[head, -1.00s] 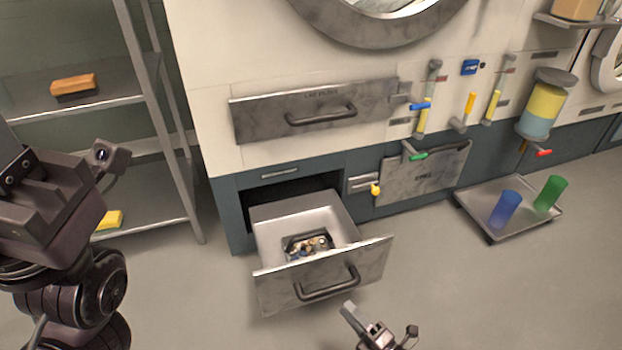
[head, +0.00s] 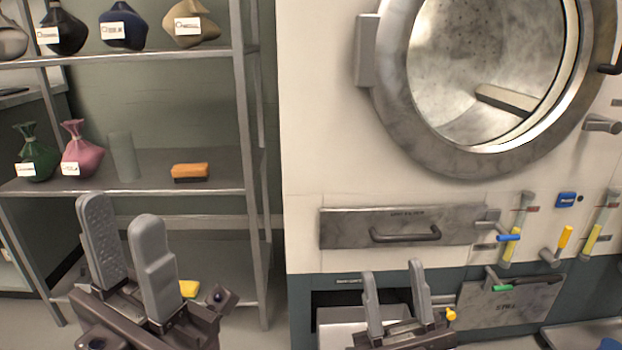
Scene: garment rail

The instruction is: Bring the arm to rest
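My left gripper (head: 128,262) is at the lower left, in front of the shelf rack. Its two grey fingers point up with a narrow gap between them, and nothing shows in that gap. My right gripper (head: 394,300) is at the bottom centre, in front of the machine's lower front. Its fingers stand apart with nothing between them. The lower drawer (head: 340,335) is mostly hidden behind the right gripper and cut off by the bottom edge.
A shelf rack (head: 245,120) at left holds tied bags and an orange brush (head: 190,171). A machine has a round door (head: 400,120), a closed handled panel (head: 345,228) and several coloured valve levers. A tray (head: 590,332) is at the lower right.

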